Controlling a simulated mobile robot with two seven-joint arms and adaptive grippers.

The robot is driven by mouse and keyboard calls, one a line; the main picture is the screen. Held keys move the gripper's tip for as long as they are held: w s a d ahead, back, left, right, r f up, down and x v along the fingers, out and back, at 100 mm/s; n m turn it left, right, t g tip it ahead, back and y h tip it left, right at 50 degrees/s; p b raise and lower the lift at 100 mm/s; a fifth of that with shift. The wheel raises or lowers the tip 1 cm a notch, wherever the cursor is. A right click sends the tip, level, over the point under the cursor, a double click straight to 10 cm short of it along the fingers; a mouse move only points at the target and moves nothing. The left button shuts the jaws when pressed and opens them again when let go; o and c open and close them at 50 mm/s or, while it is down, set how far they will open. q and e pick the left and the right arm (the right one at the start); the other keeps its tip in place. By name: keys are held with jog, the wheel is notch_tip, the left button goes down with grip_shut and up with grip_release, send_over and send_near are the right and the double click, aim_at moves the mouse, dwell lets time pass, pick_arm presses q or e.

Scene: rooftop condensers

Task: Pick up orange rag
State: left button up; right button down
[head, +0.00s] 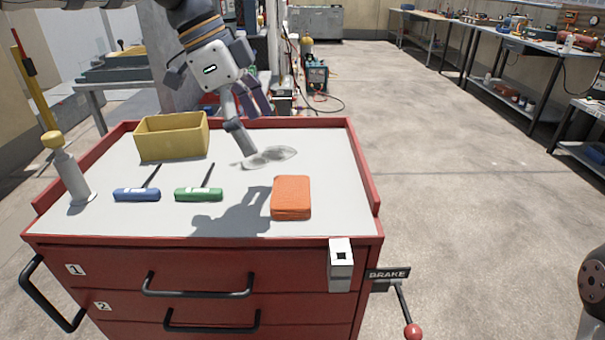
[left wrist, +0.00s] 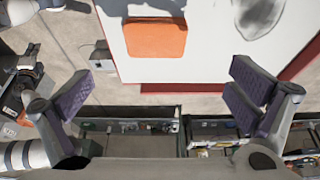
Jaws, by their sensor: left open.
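The orange rag (head: 291,198) lies folded into a flat square on the pale top of the red tool cabinet, near its front right part. It also shows in the left wrist view (left wrist: 156,39), at the top middle, beyond the fingers. My left gripper (head: 252,122) is above the cabinet top, behind and left of the rag in the head view. My right gripper is not clearly seen.
On the top (head: 240,213) are a yellow bin (head: 172,137), a blue-handled tool (head: 137,194), a green-handled tool (head: 199,194), a clear object (head: 270,157) and a grey bottle (head: 72,178). A raised red rim (head: 364,170) edges the right side. Workbenches (head: 520,45) stand at the far right.

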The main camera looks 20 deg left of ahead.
aim_at(291, 191)
pick_arm(q)
jog(key=x, duration=1.2)
jog(key=shift+s+d+r, duration=0.1)
jog(key=shift+s+d, duration=0.2)
jog(key=shift+s, duration=0.05)
jog(key=c, duration=0.9)
